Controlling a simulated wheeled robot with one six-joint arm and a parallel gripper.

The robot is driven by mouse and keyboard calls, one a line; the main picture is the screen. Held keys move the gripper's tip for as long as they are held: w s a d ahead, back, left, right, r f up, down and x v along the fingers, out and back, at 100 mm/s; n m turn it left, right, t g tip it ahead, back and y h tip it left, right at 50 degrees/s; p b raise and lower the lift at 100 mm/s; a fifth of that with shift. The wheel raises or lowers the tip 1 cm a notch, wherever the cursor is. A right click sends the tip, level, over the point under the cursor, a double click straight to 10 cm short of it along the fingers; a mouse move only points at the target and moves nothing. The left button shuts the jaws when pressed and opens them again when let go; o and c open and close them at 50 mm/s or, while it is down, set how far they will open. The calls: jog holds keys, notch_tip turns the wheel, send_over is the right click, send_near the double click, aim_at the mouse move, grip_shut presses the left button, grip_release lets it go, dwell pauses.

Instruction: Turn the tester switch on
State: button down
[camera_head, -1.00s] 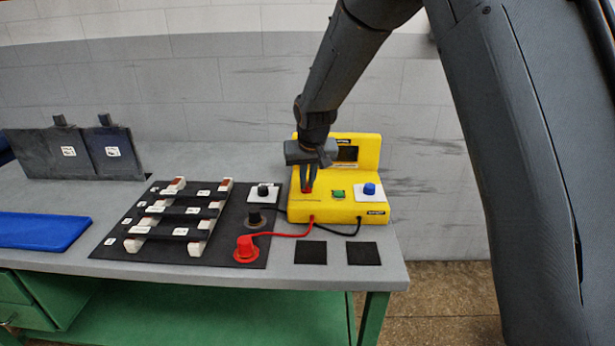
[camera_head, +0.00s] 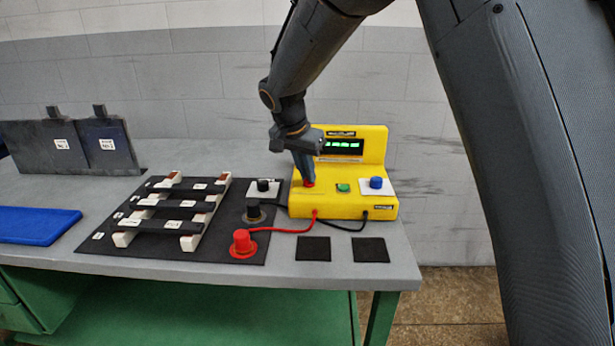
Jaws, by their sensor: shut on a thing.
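The yellow tester (camera_head: 345,205) stands on the right part of the bench. Its display (camera_head: 341,147) is lit with green characters. My gripper (camera_head: 308,184) points down at the left of the tester's sloped top, its fingers shut on the red switch (camera_head: 309,184). Only a little red shows around the fingertips, so the switch's exact position is hidden. A green button (camera_head: 343,188) and a blue knob (camera_head: 376,183) on a white plate sit to the right of it on the tester.
A red plug (camera_head: 243,242) and a black plug (camera_head: 253,212) have leads running to the tester. A dark mat (camera_head: 100,245) carries a rack of dark bars (camera_head: 182,205). Two black squares (camera_head: 313,249) lie in front. A blue slab (camera_head: 38,229) and dark panels (camera_head: 62,148) are at left.

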jog(key=shift+m, duration=0.3)
jog(key=c, duration=1.9)
grip_release()
jog(key=shift+o, duration=0.2)
jog(key=b+v, duration=0.1)
jog(key=v, duration=0.6)
jog(key=shift+a+r, duration=0.2)
jog(key=shift+r, duration=0.15)
